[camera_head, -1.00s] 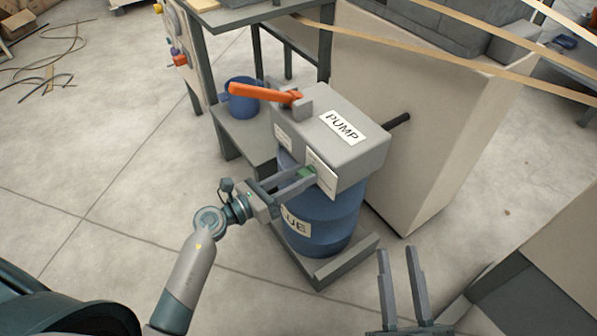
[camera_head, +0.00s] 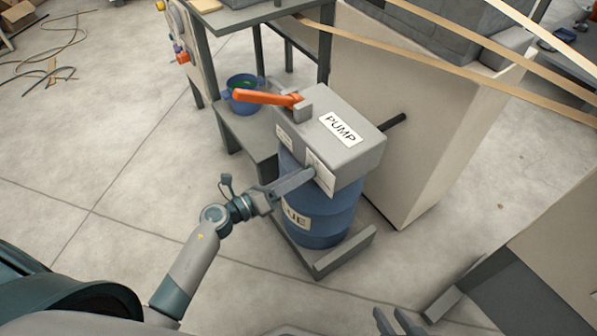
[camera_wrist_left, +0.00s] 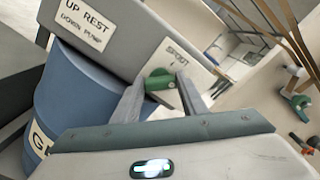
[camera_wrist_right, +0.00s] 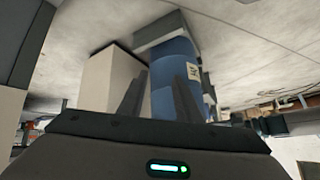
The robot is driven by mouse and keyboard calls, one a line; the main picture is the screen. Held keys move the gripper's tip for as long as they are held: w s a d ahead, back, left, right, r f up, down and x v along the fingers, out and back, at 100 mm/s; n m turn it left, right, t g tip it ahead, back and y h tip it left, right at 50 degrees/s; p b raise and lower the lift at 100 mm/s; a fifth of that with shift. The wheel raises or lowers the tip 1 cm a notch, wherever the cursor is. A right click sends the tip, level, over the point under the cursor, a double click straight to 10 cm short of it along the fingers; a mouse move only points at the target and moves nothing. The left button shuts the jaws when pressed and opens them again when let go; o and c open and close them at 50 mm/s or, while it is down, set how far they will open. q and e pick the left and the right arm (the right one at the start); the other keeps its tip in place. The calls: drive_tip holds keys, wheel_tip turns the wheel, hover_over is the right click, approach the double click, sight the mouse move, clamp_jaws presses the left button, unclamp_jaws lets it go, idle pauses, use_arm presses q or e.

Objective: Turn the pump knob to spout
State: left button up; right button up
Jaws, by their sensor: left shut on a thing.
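The grey pump (camera_head: 335,135), labelled PUMP, sits on a blue drum (camera_head: 325,215). Its green knob (camera_wrist_left: 160,80) shows in the left wrist view, beside a panel marked SPOUT (camera_wrist_left: 176,55); in the head view the gripper hides it. My left gripper (camera_head: 308,174) is shut on the knob, its fingers on either side of it. My right gripper (camera_head: 396,320) is open and empty at the bottom edge, apart from the drum.
A blue pot (camera_head: 243,103) with green inside stands on a low grey shelf (camera_head: 245,135) below the lever's end. A beige cabinet (camera_head: 420,150) with a black rod stands behind the pump. Grey base rails (camera_head: 345,252) surround the drum.

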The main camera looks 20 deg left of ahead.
use_arm(q)
drive_tip(key=shift+a+f+n+p, duration=0.1)
drive_tip(key=shift+n+p, duration=1.55)
drive_tip(key=shift+n, duration=0.6)
drive_tip(key=shift+a+f+n+p, duration=0.1)
drive_tip(key=shift+n+p, duration=1.55)
drive_tip(key=shift+n, duration=0.6)
use_arm(e)
drive_tip(key=s+d+f+g+h, duration=0.1)
drive_tip(key=s+d+g+h, duration=0.2)
drive_tip(key=d, duration=0.5)
drive_tip(key=shift+s+d+f+g, duration=0.2)
drive_tip(key=shift+s+f+g, duration=0.15)
drive_tip(key=shift+s+g, duration=0.65)
use_arm(q)
drive_tip(key=o, duration=1)
drive_tip(key=shift+o, duration=0.2)
drive_tip(key=shift+d, duration=0.1)
